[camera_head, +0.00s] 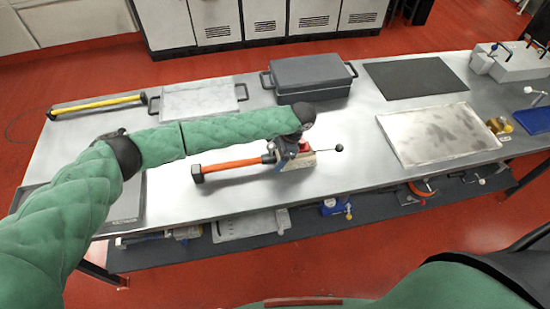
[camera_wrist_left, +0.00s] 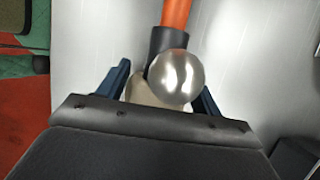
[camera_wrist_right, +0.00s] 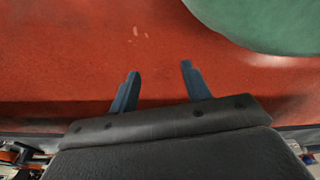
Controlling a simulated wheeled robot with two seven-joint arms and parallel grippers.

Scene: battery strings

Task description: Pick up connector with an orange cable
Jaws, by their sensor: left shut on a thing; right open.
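The connector with an orange cable (camera_head: 232,166) is at the middle of the metal table. The orange length has a dark end at the left and a dark sleeve at the right. My left gripper (camera_head: 288,152) is over its right end. In the left wrist view, the connector's beige body (camera_wrist_left: 140,90) lies between the two blue fingers, with a shiny ball (camera_wrist_left: 175,76) in front and the orange cable (camera_wrist_left: 176,12) running up and away. The jaws are shut on it. Whether it touches the table is unclear. My right gripper (camera_wrist_right: 158,75) is open and empty above red floor.
A grey lidded case (camera_head: 310,76), a pale tray (camera_head: 198,98) and a yellow-handled bar (camera_head: 95,104) lie at the back. A dark mat (camera_head: 415,78) and a large pale tray (camera_head: 440,133) are to the right. A lower shelf holds several tools.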

